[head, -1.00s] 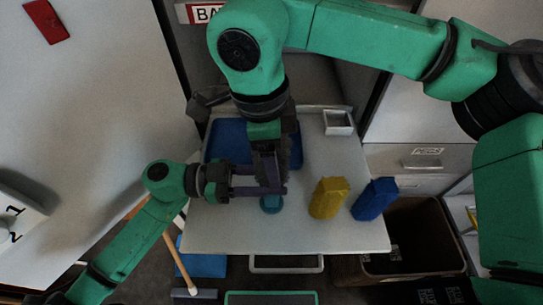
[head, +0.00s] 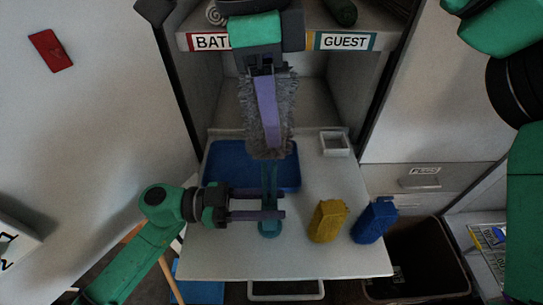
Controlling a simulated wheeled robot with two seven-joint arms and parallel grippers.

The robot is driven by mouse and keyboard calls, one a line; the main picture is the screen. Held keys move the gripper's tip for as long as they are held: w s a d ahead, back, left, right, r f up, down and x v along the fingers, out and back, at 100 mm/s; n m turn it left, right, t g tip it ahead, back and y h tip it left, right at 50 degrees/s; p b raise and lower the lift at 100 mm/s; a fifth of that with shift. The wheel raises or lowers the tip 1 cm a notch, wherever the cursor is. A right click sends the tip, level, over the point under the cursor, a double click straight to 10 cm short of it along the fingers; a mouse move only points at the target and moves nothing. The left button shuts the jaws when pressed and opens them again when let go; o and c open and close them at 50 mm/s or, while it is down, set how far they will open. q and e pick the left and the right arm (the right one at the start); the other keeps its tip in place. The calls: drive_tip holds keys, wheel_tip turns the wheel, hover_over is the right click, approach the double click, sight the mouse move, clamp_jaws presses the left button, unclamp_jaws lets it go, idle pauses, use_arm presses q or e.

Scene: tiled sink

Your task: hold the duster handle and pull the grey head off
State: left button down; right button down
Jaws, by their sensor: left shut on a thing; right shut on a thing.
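The teal duster handle (head: 269,226) stands over the pull-out board, its narrow upper part pointing away from me. My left gripper (head: 283,204) is shut on the handle, with its purple fingers on both sides. The fluffy grey duster head (head: 282,125) is farther up the picture, beyond the handle. My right gripper (head: 266,122) comes from the top and is shut on the grey head, one purple finger lying along it. The head's lower end lies in line with the handle's upper end. I cannot tell whether they still touch.
A blue tray (head: 222,160) lies on the white board (head: 345,255) behind the handle. A yellow bottle (head: 326,222) and a blue bottle (head: 375,221) stand at right, a small white square dish (head: 335,144) behind them. An open shelf cabinet (head: 320,100) is at the back.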

use_arm(q)
drive_tip(key=shift+c, duration=2)
unclamp_jaws()
use_arm(e)
wheel_tip(320, 180, up, 4)
drive_tip(key=shift+f, duration=0.25)
use_arm(q)
drive_tip(key=shift+a, duration=0.1)
